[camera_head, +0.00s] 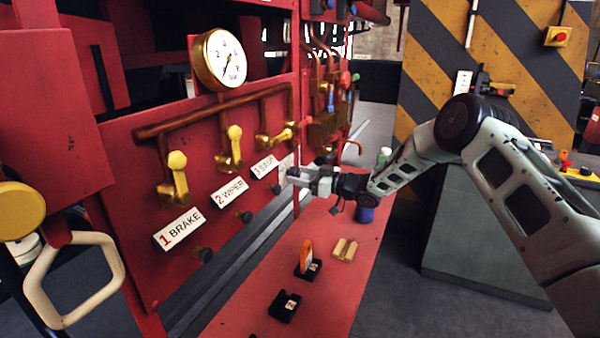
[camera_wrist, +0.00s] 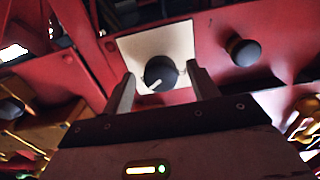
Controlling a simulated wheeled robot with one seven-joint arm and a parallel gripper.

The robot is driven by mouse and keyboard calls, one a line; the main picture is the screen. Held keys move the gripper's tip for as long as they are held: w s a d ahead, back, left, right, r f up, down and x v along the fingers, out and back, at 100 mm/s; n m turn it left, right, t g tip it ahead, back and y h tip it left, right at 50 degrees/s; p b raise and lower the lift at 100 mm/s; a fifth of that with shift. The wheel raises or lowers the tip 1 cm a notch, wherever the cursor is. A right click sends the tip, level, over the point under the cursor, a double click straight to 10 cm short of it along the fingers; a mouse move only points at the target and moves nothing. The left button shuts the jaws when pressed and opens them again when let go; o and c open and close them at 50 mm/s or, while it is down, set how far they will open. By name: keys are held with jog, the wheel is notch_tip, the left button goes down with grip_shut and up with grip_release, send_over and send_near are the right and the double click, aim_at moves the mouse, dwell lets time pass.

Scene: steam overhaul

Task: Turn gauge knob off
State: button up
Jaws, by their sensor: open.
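In the wrist view a round black knob (camera_wrist: 158,71) with a white pointer mark sits on a pale square plate (camera_wrist: 130,48) on the red panel. The pointer slants toward the lower left. My gripper (camera_wrist: 160,76) is open, one finger on each side of the knob; I cannot tell whether they touch it. In the head view my gripper (camera_head: 290,178) is at the right end of the row of labels, and it hides the knob. The round pressure gauge (camera_head: 220,59) stands above the copper pipe, its needle pointing down and left.
Another black knob (camera_wrist: 243,50) is to the right in the wrist view. Brass valve levers (camera_head: 178,178) and numbered labels (camera_head: 179,229) line the red panel. A red shelf (camera_head: 262,288) below carries black holders, an orange piece, brass blocks and a blue container (camera_head: 366,200).

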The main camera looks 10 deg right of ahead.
jog(key=shift+w+a, duration=0.2)
jog(key=shift+a, duration=0.1)
jog(key=c, duration=1)
